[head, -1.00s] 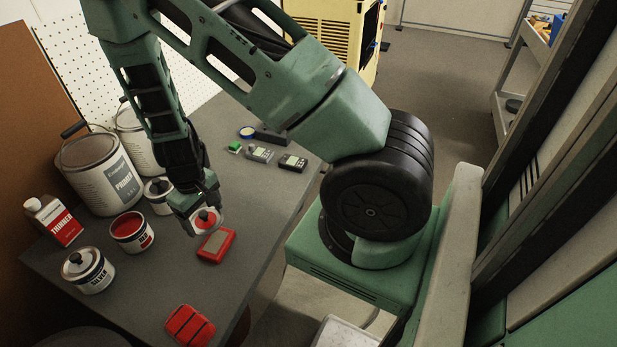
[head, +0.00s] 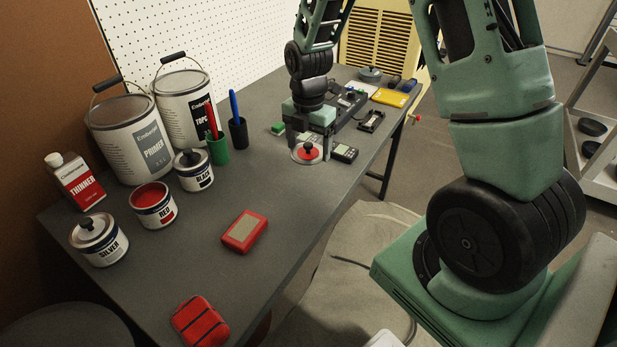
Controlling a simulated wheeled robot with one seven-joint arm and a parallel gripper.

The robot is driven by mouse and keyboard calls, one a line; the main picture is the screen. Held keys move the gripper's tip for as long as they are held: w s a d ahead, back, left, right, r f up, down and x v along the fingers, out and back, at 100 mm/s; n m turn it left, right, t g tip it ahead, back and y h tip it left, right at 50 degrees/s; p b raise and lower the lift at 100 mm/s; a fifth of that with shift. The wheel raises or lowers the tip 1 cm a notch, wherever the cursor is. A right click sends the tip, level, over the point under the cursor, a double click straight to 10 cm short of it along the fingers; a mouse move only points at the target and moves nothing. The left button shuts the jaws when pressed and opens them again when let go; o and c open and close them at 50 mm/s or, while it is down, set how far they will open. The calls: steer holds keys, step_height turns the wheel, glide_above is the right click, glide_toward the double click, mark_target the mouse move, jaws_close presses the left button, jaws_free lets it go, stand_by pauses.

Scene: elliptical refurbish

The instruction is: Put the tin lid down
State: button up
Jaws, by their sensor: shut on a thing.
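The tin lid (head: 298,154) is a small pale disc with a red patch and a black knob. My gripper (head: 308,146) is shut on it, with the arm reaching down from above, near the right edge of the workbench. The lid is held low near the bench top; I cannot tell whether it touches. The RED tin (head: 153,206) stands open on the left, with red paint showing. The SILVER tin (head: 98,240) and the BLACK tin (head: 194,171) both have knobbed lids on.
The bench top (head: 190,262) is clear in the middle around a red-framed device (head: 245,232). A red case (head: 200,321) lies at the front. Meters (head: 344,153) and a green block (head: 278,129) lie close to the lid. Paint cans (head: 130,138), thinner (head: 75,182) and pen cups (head: 238,134) stand at the back left.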

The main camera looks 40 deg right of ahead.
mark_target(308, 179)
steer(key=shift+f, duration=3.9)
steer(key=o, duration=0.9)
steer(key=shift+f, duration=0.15)
steer(key=shift+o, duration=0.2)
